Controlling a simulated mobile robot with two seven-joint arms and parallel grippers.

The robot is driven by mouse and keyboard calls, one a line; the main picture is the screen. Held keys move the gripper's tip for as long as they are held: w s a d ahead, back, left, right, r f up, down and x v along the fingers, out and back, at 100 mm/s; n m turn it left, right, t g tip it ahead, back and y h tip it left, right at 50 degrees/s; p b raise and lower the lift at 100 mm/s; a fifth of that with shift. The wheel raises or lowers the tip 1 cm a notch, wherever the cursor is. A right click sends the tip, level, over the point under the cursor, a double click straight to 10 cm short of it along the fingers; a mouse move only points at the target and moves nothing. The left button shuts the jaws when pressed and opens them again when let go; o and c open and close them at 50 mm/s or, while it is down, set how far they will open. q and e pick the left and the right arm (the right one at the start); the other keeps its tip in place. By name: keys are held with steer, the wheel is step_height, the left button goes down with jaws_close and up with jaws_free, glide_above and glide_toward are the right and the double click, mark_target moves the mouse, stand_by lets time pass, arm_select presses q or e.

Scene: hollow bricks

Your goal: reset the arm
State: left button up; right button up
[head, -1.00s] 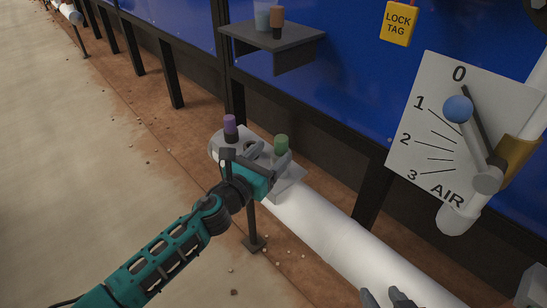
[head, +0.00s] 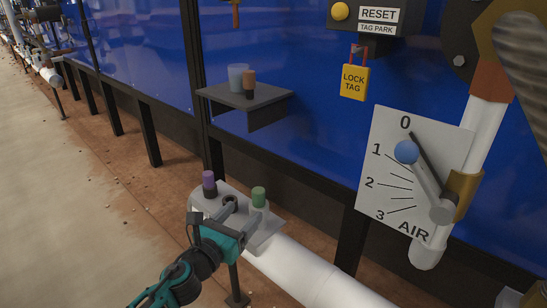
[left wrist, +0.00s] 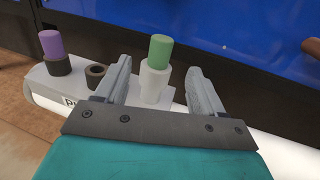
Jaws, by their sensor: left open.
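My left gripper (head: 243,208) is open at a grey plate (head: 267,233) mounted on a white pipe. In the left wrist view, a green peg (left wrist: 161,51) stands upright in a pale sleeve (left wrist: 155,83), seen between the two parted fingers (left wrist: 158,68). I cannot tell whether the fingers touch it. The green peg also shows in the head view (head: 259,196). A purple peg (head: 209,183) stands in a dark collar at the plate's far left. An empty dark ring (left wrist: 97,75) sits between the two. My right gripper is not in view.
A dark shelf (head: 270,108) holds a blue cup (head: 237,77) and a brown peg (head: 249,79). An AIR dial board (head: 378,164) with a blue-knobbed lever (head: 407,152), a yellow lock tag (head: 354,82) and a RESET box (head: 378,16) are at the right.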

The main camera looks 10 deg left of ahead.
arm_select(q)
steer(key=s+d+f+n+g+y, duration=0.1)
steer(key=s+f+n+g, duration=0.25)
steer(key=s+n, duration=1.1)
steer(key=s+d+f+n+g+y, duration=0.1)
steer(key=s+f+n+g, duration=0.35)
steer(key=n, duration=1.65)
steer(key=s+a+r+t+y+p, duration=0.1)
steer(key=s+a+r+p, duration=0.1)
steer(key=r+p, duration=0.5)
steer(key=s+a+r+n+p, duration=0.1)
steer(key=r+p, duration=0.6)
steer(key=p, duration=0.8)
steer(key=s+a, duration=0.1)
steer(key=s, duration=0.1)
steer(key=shift+s+a+t+y, duration=0.3)
steer(key=shift+t+y, duration=0.1)
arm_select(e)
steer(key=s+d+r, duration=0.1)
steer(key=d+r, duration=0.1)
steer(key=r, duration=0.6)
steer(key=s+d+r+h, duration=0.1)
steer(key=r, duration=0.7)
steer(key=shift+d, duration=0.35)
arm_select(q)
steer(key=shift+n, duration=0.25)
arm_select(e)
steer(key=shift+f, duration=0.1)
